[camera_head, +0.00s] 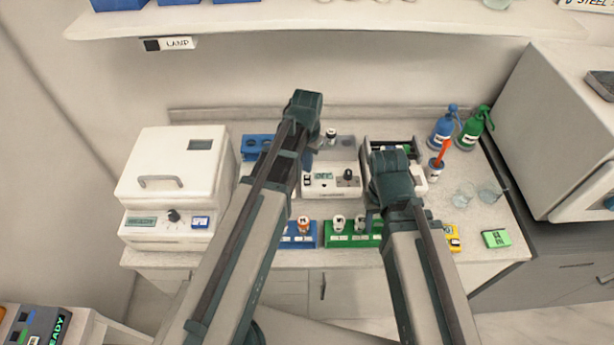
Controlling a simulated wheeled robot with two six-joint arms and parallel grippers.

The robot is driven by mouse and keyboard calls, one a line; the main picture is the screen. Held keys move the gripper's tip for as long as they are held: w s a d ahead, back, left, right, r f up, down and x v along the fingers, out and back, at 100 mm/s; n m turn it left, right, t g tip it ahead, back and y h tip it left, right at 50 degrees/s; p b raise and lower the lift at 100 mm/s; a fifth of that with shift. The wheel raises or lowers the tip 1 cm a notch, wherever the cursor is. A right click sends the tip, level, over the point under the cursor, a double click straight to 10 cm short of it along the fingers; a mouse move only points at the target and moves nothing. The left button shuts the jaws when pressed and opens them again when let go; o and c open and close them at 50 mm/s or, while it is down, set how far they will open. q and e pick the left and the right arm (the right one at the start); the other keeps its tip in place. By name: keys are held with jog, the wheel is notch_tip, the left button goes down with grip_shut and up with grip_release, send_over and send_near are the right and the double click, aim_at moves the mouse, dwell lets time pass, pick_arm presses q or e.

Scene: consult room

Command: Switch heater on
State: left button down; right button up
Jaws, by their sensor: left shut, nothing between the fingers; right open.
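A small white device (332,188) with a green display and a dark knob stands mid-bench; it looks like the heater, but I cannot read its label. A small dark-and-white control sits at the left of its front. My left gripper (308,163) is shut and empty, pointing down at the device's upper left; I cannot tell whether it touches. My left arm hides the area to the left. My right gripper (374,218) is open, pointing down in front of and right of the device, near the green rack. My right wrist covers part of another white unit (420,181) behind.
A large white lidded machine (165,190) stands at the left. Blue (299,236) and green racks (352,237) with vials line the front edge. Spray bottles (443,127), beakers (464,195) and a green timer-like box (496,239) stand at the right. A shelf (330,24) hangs above.

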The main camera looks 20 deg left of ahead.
aim_at(307, 177)
pick_arm(q)
notch_tip(307, 177, up, 4)
jog(key=p, duration=0.3)
pick_arm(e)
notch_tip(307, 177, up, 4)
